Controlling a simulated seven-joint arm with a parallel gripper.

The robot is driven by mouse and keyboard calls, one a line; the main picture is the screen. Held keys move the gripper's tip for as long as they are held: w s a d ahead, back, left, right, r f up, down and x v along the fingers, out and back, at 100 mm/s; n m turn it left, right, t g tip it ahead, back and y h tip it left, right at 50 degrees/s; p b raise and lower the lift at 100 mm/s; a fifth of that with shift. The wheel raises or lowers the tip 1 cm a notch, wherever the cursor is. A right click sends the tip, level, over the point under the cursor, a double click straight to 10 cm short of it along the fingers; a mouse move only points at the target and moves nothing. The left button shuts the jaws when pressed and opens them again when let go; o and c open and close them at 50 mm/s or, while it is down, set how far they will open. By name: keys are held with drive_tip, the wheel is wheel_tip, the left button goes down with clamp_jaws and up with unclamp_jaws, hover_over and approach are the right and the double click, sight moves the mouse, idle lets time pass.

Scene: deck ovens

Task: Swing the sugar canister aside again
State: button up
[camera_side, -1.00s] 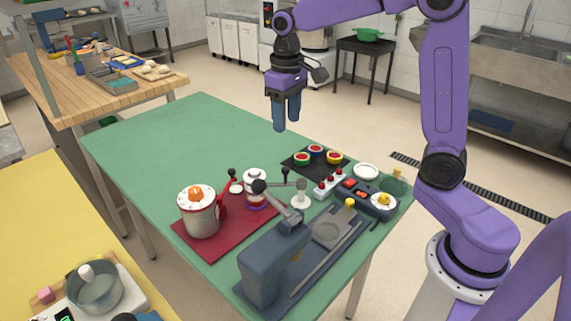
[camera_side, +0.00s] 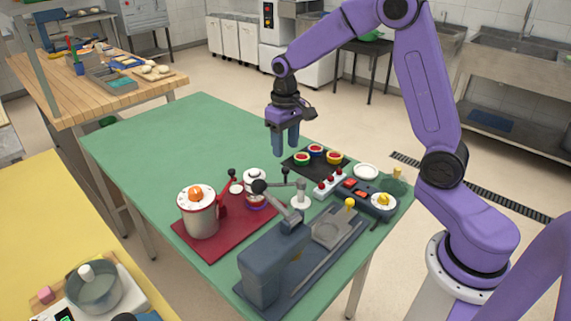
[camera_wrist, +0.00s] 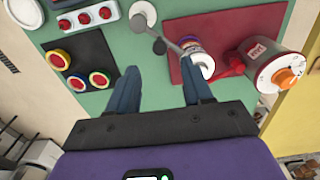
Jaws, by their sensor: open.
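My gripper (camera_side: 285,148) is open and empty, fingers pointing down above the green table, behind the red mat. In the wrist view, my gripper's two fingers (camera_wrist: 160,88) are apart with nothing between them. A smaller white canister (camera_side: 254,177) with coloured bands stands at the mat's far side, partly hidden by a grey lever. I cannot read a sugar label on either.
A dark tray (camera_side: 300,169) with red, green, blue and yellow round pieces lies right of my gripper. A switch strip (camera_side: 328,184), a keyed box (camera_side: 366,199) and a grey press-like device (camera_side: 272,265) stand nearby. The table's far left (camera_side: 180,135) is clear.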

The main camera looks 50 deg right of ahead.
sight(286, 168)
wheel_tip(286, 168, down, 7)
idle(0.3)
drive_tip(key=shift+c, duration=0.3)
clamp_jaws()
